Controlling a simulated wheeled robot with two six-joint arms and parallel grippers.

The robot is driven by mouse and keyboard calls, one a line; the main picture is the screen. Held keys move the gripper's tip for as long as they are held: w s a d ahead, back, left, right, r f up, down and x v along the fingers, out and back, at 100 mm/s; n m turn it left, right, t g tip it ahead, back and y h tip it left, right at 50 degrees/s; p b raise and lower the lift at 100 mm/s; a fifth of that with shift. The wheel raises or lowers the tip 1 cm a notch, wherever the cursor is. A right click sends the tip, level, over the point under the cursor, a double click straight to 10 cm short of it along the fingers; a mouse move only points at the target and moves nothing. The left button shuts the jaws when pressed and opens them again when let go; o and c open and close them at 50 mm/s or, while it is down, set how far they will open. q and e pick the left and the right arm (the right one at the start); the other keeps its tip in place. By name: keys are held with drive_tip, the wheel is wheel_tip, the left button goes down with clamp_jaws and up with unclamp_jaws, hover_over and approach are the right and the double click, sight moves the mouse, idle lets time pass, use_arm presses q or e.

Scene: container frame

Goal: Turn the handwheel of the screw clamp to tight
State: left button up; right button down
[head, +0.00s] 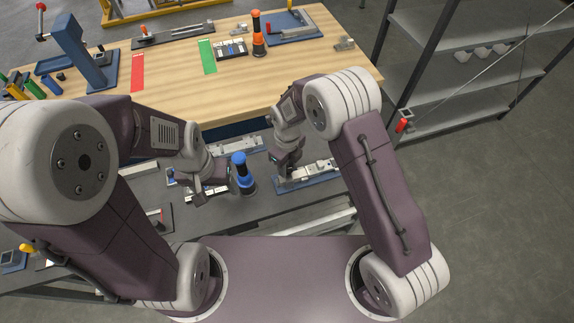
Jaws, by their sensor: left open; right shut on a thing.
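The screw clamp (318,172) is a grey metal body on a blue base plate, on the dark lower bench right of centre. My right gripper (286,170) points down at the clamp's left end and is shut on what appears to be its handwheel. The jaws cover the handwheel, so its shape and turn position are hidden. My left gripper (203,194) is open over the same bench, left of the clamp and apart from it.
A blue and black upright cylinder (242,176) stands between my grippers. A wooden table (180,85) behind carries red and green strips, an orange cylinder (258,40) and several fixtures. Metal shelves (470,70) stand at the right. Open floor lies below them.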

sight(288, 168)
drive_tip(key=shift+w+r, duration=0.15)
drive_tip(key=c, duration=1.2)
unclamp_jaws()
drive_tip(key=shift+c, duration=0.2)
drive_tip(key=shift+o, duration=1.2)
drive_tip(key=shift+r, duration=0.25)
wheel_tip(288, 168, up, 8)
drive_tip(key=b, duration=0.1)
drive_tip(key=shift+r+b, duration=0.25)
drive_tip(key=shift+b, duration=0.1)
drive_tip(key=shift+d, duration=0.1)
